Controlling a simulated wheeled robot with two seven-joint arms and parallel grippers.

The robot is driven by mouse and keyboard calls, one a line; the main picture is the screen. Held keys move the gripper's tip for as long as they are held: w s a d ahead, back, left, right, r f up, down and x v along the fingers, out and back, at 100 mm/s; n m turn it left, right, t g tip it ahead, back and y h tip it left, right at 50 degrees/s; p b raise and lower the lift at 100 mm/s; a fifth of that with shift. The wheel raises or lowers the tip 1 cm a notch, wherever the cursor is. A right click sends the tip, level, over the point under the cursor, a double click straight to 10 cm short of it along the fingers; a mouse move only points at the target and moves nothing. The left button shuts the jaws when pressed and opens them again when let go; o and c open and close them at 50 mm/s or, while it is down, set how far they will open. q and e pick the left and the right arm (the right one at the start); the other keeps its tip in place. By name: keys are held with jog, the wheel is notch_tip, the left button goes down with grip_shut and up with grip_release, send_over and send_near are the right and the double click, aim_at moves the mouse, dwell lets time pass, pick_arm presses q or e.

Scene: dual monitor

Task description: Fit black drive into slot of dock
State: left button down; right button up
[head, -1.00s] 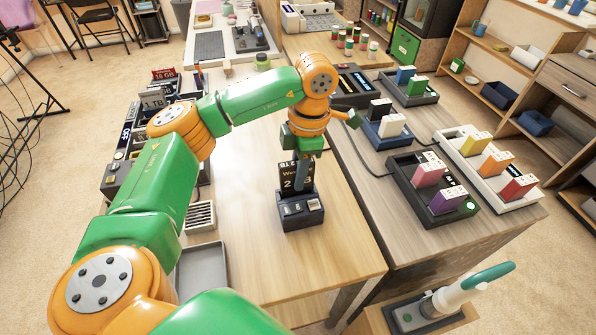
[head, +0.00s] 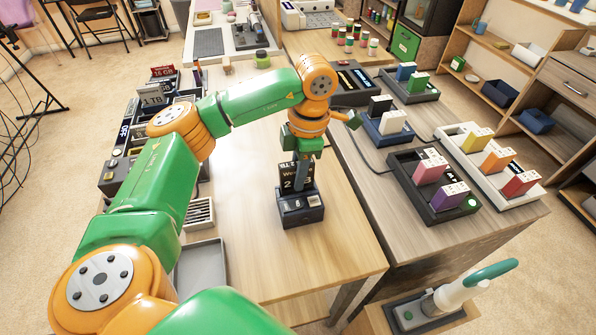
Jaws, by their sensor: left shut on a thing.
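My left gripper (head: 303,172) points straight down in the middle of the head view, over the near table. It is shut on a black drive (head: 287,172) with white lettering, partly hidden by the finger. The drive is upright at the top of a small dark dock (head: 301,212) with pale markings on its front. The drive's lower end meets the dock in the picture; I cannot tell how deep it sits in the slot. My right gripper is not in view.
A grey tray (head: 202,268) and a vented box (head: 199,214) are left of the dock. Several dark devices line the table's left edge. The right table holds docks with coloured blocks, such as a black one (head: 425,210). Bare wood surrounds the dock's front and right.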

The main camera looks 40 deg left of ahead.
pick_arm(q)
jog(key=shift+f+b, duration=0.7)
jog(key=shift+f, duration=0.3)
jog(key=c, duration=0.6)
grip_release()
jog(key=shift+c, duration=0.2)
jog(key=shift+r, duration=0.15)
jog(key=r, duration=0.2)
jog(key=r+p, duration=0.1)
jog(key=r, duration=0.3)
jog(key=shift+w+d+r+p, duration=0.25)
jog(key=shift+w+r+p, duration=0.1)
jog(key=shift+r+p, duration=0.05)
